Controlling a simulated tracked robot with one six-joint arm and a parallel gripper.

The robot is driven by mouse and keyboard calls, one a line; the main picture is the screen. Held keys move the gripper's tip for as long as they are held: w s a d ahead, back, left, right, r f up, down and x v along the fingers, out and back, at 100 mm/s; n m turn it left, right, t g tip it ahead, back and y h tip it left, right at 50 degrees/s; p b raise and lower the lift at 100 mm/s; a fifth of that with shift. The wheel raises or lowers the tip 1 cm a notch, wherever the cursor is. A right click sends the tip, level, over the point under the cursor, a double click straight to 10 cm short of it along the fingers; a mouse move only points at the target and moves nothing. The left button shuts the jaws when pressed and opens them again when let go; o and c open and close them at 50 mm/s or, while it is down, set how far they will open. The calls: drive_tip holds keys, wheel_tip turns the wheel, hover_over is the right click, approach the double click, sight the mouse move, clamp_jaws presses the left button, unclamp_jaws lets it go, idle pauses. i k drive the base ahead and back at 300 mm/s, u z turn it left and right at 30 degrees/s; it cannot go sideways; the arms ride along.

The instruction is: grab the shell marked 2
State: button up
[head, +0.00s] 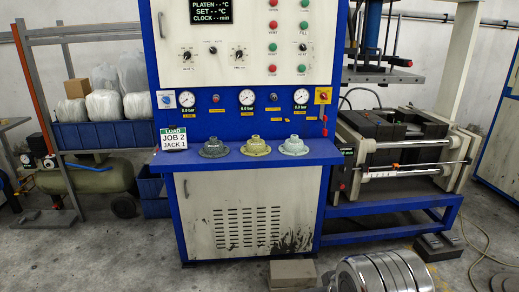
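Three flanged, dome-shaped shells stand in a row on the blue shelf (250,158) of the press cabinet. The left shell (214,147) is dark grey-green, the middle shell (256,146) is olive-yellow, and the right shell (293,145) is pale grey-green. They stand apart from each other, domes up. No number is readable on any of them, so I cannot tell which is marked 2. A white card (174,138) with a green top stands at the shelf's left end and reads "JOB 2 JACK 1".
Gauges and a blue panel (230,122) rise behind the shells. The press (395,150) is on the right; a rack with bagged goods and a green tank (90,180) is on the left. A low block (293,272) and shiny ringed metal are at the bottom.

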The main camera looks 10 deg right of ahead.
sight(255, 147)
drive_tip(key=u, duration=0.3)
drive_tip(key=i, duration=1.1)
drive_tip(key=u, duration=0.4)
drive_tip(key=i, duration=1.4)
drive_tip(key=z, duration=0.2)
